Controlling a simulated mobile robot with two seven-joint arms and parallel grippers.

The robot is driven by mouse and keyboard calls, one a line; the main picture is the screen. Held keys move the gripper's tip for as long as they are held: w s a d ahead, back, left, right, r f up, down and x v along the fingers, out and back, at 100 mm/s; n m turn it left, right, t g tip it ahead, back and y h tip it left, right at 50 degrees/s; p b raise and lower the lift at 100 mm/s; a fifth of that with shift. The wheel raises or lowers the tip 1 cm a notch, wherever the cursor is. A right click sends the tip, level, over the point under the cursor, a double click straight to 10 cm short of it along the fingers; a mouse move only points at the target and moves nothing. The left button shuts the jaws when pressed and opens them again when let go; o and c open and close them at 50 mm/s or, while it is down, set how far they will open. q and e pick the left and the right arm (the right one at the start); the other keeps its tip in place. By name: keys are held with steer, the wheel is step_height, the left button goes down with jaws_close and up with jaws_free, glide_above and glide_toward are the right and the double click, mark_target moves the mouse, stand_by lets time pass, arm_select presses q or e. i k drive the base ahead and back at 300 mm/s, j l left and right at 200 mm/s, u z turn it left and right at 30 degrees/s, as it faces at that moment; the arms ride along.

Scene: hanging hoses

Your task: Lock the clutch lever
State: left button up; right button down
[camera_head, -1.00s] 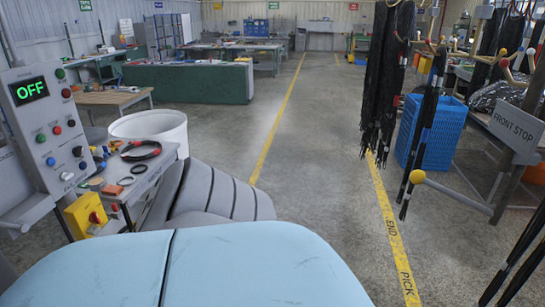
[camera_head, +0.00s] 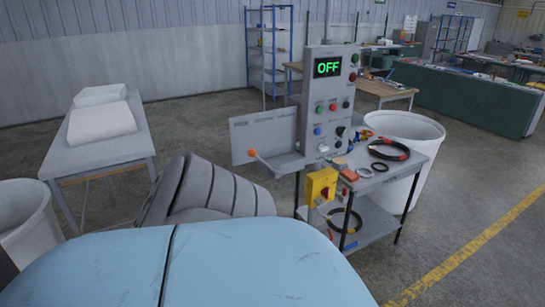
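A control station (camera_head: 325,110) stands right of centre, with a green "OFF" display (camera_head: 327,68) and several coloured buttons and knobs. On its left is a grey plate (camera_head: 275,128). A lever with an orange ball knob (camera_head: 252,153) sticks out to the left at the lower edge of this plate; it looks like the clutch lever, and its rod runs down to the right. Whether it is locked cannot be told. A yellow switch box (camera_head: 321,187) with a red knob hangs below. Neither of my grippers is in view.
A small table (camera_head: 408,163) beside the station carries hose rings and small parts. A white bin (camera_head: 405,140) stands behind it. At left are a grey table (camera_head: 62,163) with white blocks and another white bin (camera_head: 28,215). Open floor lies right, past a yellow line (camera_head: 480,240).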

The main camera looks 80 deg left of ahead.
mark_target(252, 152)
steer(key=j+u, duration=0.15)
steer(key=u, duration=2.45)
